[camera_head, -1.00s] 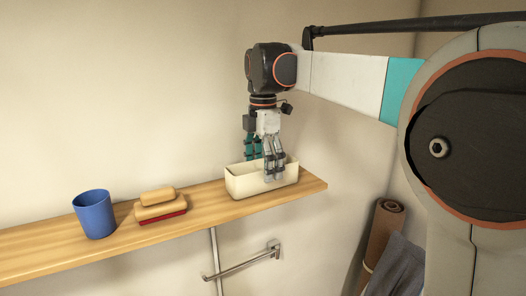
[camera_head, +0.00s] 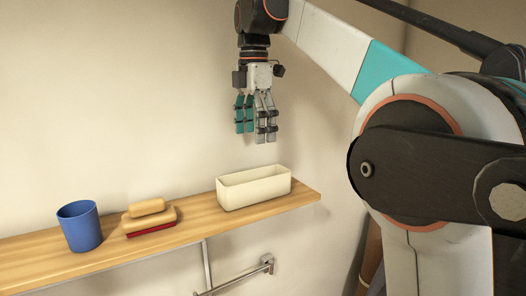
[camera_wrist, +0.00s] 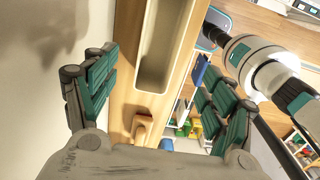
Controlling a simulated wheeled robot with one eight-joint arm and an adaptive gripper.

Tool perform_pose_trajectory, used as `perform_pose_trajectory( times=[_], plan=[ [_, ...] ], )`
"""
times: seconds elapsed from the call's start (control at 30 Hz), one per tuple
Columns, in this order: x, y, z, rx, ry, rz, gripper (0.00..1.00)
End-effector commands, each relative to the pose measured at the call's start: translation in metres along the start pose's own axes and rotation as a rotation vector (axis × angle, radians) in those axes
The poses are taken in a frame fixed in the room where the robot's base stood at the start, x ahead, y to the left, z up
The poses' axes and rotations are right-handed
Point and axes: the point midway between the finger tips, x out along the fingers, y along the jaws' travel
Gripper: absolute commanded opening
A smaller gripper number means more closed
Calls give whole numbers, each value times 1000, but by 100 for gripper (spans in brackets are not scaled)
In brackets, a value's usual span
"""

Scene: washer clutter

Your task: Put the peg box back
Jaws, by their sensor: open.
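The peg box, a cream open-topped rectangular box (camera_head: 254,190), stands upright near the right end of the wooden shelf. It looks empty inside. My gripper (camera_head: 257,138) is open and empty, in the air above the box and clear of it. In the wrist view the box (camera_wrist: 146,75) lies below and between my spread fingers (camera_wrist: 155,110), and its long inside shows.
The wooden shelf (camera_head: 190,226) runs along the wall. A tan brush with a red base (camera_head: 149,217) and a blue cup (camera_head: 79,226) stand left of the box. A metal rail (camera_head: 236,279) is below the shelf.

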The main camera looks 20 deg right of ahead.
Motion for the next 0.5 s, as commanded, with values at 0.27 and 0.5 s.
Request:
perform_pose_trajectory(
  times=[0.27, 0.5],
  plan=[
    [0, -2, 0, 11, -1, 4, 76],
    [16, -26, -5, 228, -7, 81, 76]
  ],
)
